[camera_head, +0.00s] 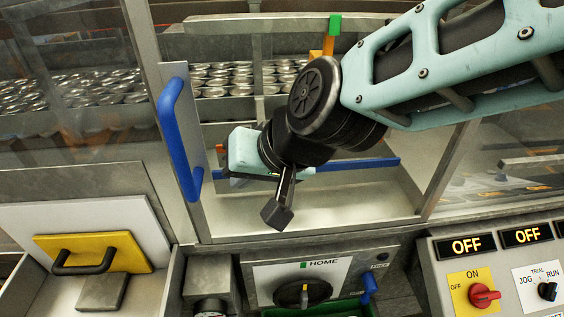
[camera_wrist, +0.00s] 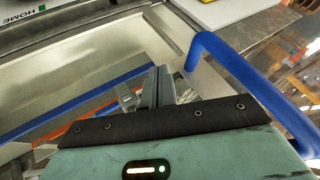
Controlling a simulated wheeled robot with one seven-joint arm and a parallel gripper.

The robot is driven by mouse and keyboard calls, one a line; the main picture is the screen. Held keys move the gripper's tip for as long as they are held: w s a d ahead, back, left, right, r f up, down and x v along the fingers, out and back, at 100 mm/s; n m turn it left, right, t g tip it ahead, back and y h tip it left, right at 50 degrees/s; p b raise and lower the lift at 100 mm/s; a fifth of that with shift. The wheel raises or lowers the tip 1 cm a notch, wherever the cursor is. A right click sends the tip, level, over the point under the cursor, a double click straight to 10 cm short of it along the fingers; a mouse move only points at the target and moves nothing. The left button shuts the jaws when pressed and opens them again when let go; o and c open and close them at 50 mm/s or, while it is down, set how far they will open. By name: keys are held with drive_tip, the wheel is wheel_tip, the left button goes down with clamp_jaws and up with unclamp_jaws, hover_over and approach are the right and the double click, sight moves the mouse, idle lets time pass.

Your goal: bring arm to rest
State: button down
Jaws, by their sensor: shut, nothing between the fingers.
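My arm (camera_head: 455,60) reaches in from the upper right in the head view. My gripper (camera_head: 279,213) hangs in front of the open bay of the machine, its dark fingers pointing down. In the wrist view the fingers of my gripper (camera_wrist: 158,84) are together with nothing between them. The gripper is apart from the blue door handle (camera_head: 180,138), which stands to its left in the head view. The same blue handle (camera_wrist: 250,78) shows to the right of the fingers in the wrist view.
Many metal cans (camera_head: 235,75) stand behind the bay. A HOME panel with a dark knob (camera_head: 304,292) is below the gripper. A control box (camera_head: 510,265) with OFF displays and a red knob is at right. A yellow plate with black handle (camera_head: 90,255) is at left.

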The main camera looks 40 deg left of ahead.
drive_tip(key=b+v, duration=0.2)
drive_tip(key=v, duration=0.5)
drive_tip(key=shift+d+r+b, duration=0.2)
drive_tip(key=shift+d+b, duration=0.05)
drive_tip(key=shift+b, duration=0.05)
